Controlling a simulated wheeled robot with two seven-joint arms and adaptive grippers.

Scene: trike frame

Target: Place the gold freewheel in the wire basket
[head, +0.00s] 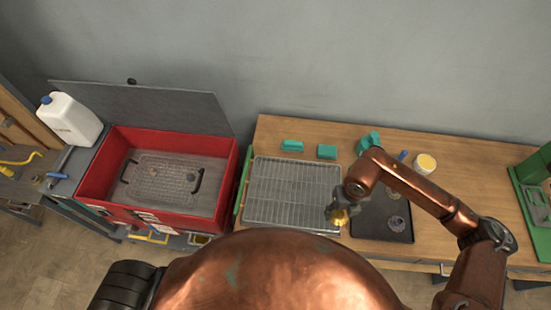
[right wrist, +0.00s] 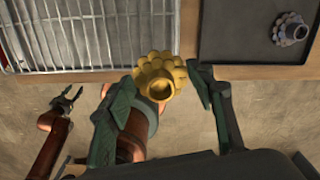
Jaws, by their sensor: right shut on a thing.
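The gold freewheel (head: 341,218) is held in my right gripper (head: 338,206). In the right wrist view the toothed gold freewheel (right wrist: 158,74) sits between the two green fingers, its round hub facing the camera. It hangs near the front edge of the bench, between the wire rack and the black tray. The wire basket (head: 160,183), with black handles at its sides, lies inside the red washer tub (head: 112,160) to the left, well away from the gripper. My left gripper (right wrist: 68,98) shows in the right wrist view, with its fingers apart and empty.
A wire rack (head: 292,190) lies on the wooden bench. The black tray (head: 370,218) holds a grey toothed part (head: 396,222). Teal blocks (head: 327,152) and a yellow-lidded tub (head: 426,164) stand behind. A white jug (head: 70,120) stands left of the washer; its raised lid (head: 150,107) is behind.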

